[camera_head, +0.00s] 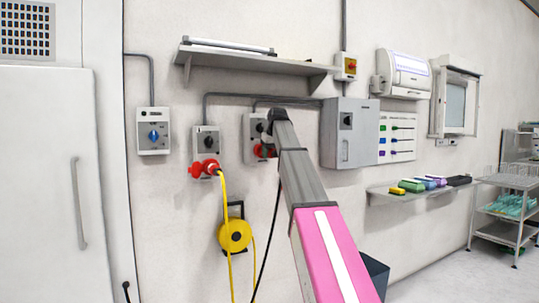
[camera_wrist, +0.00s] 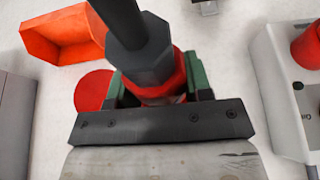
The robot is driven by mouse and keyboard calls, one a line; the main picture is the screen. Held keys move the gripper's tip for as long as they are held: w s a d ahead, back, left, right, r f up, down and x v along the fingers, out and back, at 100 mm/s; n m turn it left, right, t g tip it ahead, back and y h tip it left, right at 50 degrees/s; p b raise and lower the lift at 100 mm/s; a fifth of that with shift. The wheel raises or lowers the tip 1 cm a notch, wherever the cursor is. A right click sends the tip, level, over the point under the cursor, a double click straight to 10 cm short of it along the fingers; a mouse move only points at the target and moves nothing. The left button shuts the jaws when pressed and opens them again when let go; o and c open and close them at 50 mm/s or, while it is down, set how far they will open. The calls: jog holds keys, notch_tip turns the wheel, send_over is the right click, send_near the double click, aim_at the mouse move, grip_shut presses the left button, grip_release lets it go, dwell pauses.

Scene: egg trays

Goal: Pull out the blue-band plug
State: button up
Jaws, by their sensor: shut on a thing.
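In the head view my gripper (camera_head: 267,143) is at the wall socket box (camera_head: 252,126) with a black cable (camera_head: 267,242) hanging below it. In the wrist view its green-sided jaws (camera_wrist: 158,92) are shut on a plug (camera_wrist: 147,65) with a grey faceted body, a dark cable end and a red ring. No blue band shows on the held plug; my gripper and the view angle hide part of it. A red disc (camera_wrist: 93,92) and an orange-red open flap (camera_wrist: 62,38) lie behind it. I cannot tell whether the plug is still seated.
Left of it, another socket box (camera_head: 206,140) holds a red plug (camera_head: 204,168) with a yellow cable. A switch box with a blue knob (camera_head: 153,135) is farther left. A grey cabinet (camera_head: 349,135) is close on the right. A shelf (camera_head: 255,63) hangs above.

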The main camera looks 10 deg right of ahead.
aim_at(274, 154)
jog(key=shift+s+d, duration=0.3)
jog(key=shift+s, duration=0.6)
jog(key=shift+s+d, duration=0.25)
jog(key=shift+s, duration=0.6)
jog(key=shift+s+d, duration=0.3)
jog(key=shift+s, duration=0.6)
jog(key=shift+s+d, duration=0.3)
jog(key=shift+s, duration=0.6)
jog(key=shift+s+d, duration=0.3)
jog(key=shift+s, duration=0.6)
jog(key=shift+f, duration=0.1)
